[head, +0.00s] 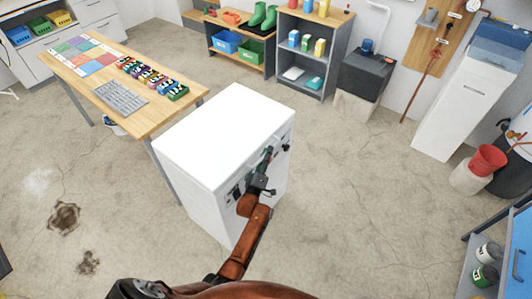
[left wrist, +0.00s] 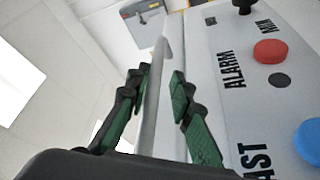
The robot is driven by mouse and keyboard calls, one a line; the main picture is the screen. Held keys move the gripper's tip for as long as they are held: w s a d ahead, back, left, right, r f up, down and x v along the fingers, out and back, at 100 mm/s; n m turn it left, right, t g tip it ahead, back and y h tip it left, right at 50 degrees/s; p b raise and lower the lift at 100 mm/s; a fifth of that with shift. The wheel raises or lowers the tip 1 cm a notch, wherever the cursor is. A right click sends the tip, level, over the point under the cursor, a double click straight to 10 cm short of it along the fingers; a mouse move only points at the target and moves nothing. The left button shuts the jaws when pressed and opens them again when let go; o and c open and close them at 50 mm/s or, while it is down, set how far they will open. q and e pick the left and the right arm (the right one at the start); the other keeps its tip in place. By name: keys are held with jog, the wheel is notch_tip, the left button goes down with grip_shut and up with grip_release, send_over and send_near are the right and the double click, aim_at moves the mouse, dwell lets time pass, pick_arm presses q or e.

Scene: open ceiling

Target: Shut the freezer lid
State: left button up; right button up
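The white chest freezer (head: 210,190) stands in the middle of the head view. Its white lid (head: 225,135) lies flat or nearly flat on top; I cannot tell whether a narrow gap is left at the rim. My left gripper (head: 265,163) is at the freezer's front, near the lid's front edge. In the left wrist view my left gripper (left wrist: 160,95) is open, its green-padded fingers on either side of a pale strip (left wrist: 155,120) along the lid edge. Contact is not clear. The control panel (left wrist: 250,90) is beside the right finger. My right gripper is out of view.
A grey shelf (head: 283,70) and a dark bin (head: 366,75) are at the back. The floor right of the freezer is clear.

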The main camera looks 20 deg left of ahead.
pick_arm(q)
jog(key=shift+f, duration=0.15)
jog(key=shift+s, duration=0.2)
jog(key=v, duration=1.1)
jog(key=shift+s, duration=0.3)
jog(key=shift+d, duration=0.1)
